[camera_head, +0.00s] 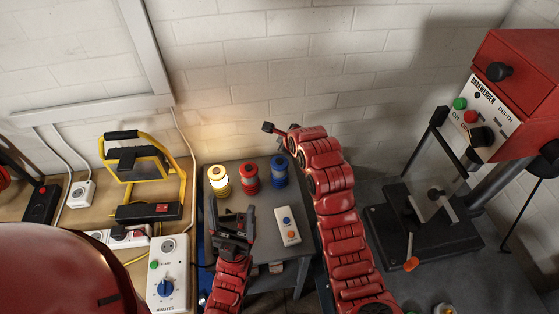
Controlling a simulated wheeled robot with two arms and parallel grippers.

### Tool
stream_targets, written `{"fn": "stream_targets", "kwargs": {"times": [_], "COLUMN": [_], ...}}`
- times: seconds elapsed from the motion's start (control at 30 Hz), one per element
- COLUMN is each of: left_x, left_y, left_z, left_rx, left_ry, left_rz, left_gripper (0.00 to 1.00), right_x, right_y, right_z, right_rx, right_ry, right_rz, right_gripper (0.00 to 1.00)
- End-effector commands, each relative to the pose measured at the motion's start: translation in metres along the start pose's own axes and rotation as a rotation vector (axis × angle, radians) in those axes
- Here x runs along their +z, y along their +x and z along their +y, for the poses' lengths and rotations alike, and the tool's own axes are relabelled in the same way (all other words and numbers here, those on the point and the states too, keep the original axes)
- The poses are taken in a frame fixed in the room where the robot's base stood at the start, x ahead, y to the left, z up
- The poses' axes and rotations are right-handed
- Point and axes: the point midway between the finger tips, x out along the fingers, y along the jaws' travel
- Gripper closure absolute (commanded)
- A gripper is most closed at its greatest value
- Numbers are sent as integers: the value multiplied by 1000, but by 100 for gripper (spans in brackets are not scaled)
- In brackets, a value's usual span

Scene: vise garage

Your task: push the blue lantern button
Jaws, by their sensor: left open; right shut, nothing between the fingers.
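A blue lantern (279,171) stands at the back right of a small grey table, beside a red lantern (249,177) and a glowing yellow lantern (219,181). A white control box (288,238) lies on the table in front of them, with a blue button (286,221) above an orange button (291,234). My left gripper (232,209) is open and empty, left of the control box and in front of the yellow and red lanterns. My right gripper (268,127) is shut and empty, higher in the picture than the blue lantern, near the wall. Neither gripper touches the control box.
The grey table (262,254) has free room around the control box. A drill press (480,105) stands at right. On the wooden bench at left are a yellow work lamp (139,158) and a white timer box (168,268). A brick wall (240,60) closes the back.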

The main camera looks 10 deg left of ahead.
Motion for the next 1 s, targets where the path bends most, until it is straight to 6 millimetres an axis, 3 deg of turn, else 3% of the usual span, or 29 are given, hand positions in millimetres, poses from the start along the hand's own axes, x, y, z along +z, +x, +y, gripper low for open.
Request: {"fn": "stream_targets", "kwargs": {"times": [0.5,1.0], "left_x": [4,4], "left_y": [-22,-23], "left_z": [1,1], "left_rx": [0,0], "left_ry": [0,0], "left_rz": [0,0], "left_gripper": [21,21], "right_x": [-34,-35], "right_y": [47,50], "right_z": [35,37], "right_rx": [1,0], "right_ry": [1,0], "right_rz": [-2,-2], "right_gripper": [100,100]}}
